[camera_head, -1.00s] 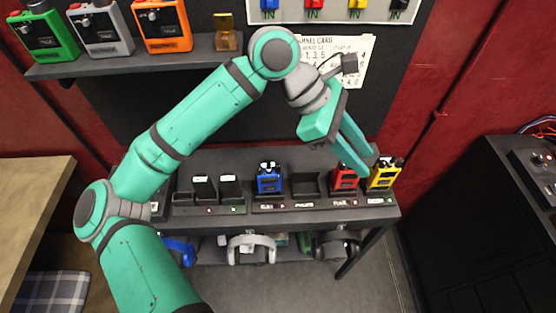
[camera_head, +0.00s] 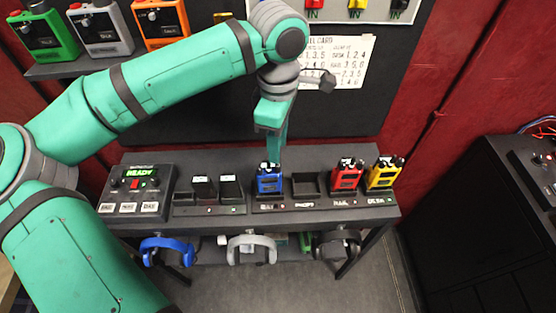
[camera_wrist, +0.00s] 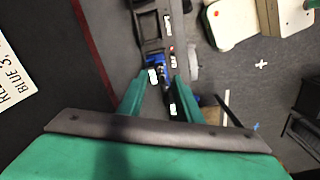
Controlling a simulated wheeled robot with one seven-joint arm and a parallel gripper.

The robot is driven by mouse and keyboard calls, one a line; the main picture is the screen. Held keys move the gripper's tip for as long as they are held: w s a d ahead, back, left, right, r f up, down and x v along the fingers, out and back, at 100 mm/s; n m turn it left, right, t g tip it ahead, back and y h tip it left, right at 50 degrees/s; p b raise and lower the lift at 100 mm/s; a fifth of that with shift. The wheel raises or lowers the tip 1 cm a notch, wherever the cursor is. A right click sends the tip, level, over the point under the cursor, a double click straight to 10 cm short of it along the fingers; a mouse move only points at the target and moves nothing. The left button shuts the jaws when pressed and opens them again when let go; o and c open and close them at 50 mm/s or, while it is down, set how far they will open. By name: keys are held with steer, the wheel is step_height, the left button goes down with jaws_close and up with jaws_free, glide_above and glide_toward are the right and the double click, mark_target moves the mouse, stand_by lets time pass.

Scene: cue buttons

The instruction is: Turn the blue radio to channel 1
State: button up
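The blue radio (camera_head: 268,181) stands in the charging dock (camera_head: 320,204) on the bench, with dark knobs on top. Its channel setting is too small to read. My gripper (camera_head: 274,152) points down just above and behind the blue radio; in the head view its fingers overlap each other. In the wrist view my gripper (camera_wrist: 158,86) has its two green fingers spread apart, with the blue radio (camera_wrist: 154,62) beyond the tips and nothing clearly held. Whether a finger touches a knob cannot be told.
A red radio (camera_head: 346,175) and a yellow radio (camera_head: 384,174) stand to the right, past an empty dock slot. Black chargers (camera_head: 203,188) and a READY console (camera_head: 138,190) are to the left. Headphones (camera_head: 250,247) hang below. A channel card (camera_head: 337,63) is on the wall.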

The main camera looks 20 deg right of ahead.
mark_target(278, 168)
step_height(278, 168, down, 7)
steer(key=shift+r, duration=0.1)
steer(key=shift+c, duration=0.5)
jaws_close()
